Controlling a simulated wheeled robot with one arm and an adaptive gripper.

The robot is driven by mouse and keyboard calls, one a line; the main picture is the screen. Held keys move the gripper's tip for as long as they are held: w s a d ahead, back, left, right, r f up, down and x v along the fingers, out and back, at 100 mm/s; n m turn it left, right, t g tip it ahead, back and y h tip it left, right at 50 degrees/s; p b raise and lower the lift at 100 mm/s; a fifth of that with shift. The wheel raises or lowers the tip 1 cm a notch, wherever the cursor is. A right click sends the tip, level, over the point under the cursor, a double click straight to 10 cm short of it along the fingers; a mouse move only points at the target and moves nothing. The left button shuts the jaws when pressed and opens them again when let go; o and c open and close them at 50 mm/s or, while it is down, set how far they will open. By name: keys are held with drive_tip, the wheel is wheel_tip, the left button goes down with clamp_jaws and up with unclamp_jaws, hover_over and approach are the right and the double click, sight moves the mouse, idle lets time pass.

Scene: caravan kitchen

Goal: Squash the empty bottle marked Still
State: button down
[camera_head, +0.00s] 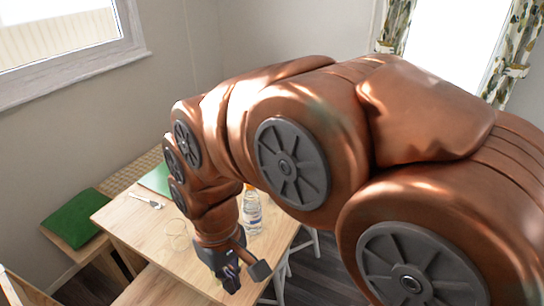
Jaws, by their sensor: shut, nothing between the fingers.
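A clear glass (178,237) stands left of my gripper. Cutlery (147,201) and a green mat (156,180) lie farther back on the table. A green cushion (76,219) lies on a seat at the left. White chair legs (283,272) show beside the table at the right.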

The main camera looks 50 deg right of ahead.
drive_tip(key=w+d+r+n+t+y, duration=0.1)
drive_tip(key=w+d+r, duration=0.1)
drive_tip(key=w+d, duration=0.65)
drive_tip(key=w+d+r+n+t, duration=0.15)
drive_tip(key=w+d, duration=0.45)
drive_tip(key=w, duration=0.6)
drive_tip(key=w+d+f+t, duration=0.1)
drive_tip(key=w+d, duration=0.1)
drive_tip(key=d, duration=1.1)
drive_tip(key=w+d+f+t, duration=0.1)
drive_tip(key=w+d, duration=0.1)
drive_tip(key=d, duration=1.2)
drive_tip(key=shift+h, duration=0.4)
drive_tip(key=shift+w+f, duration=0.15)
drive_tip(key=shift+x, duration=3.4)
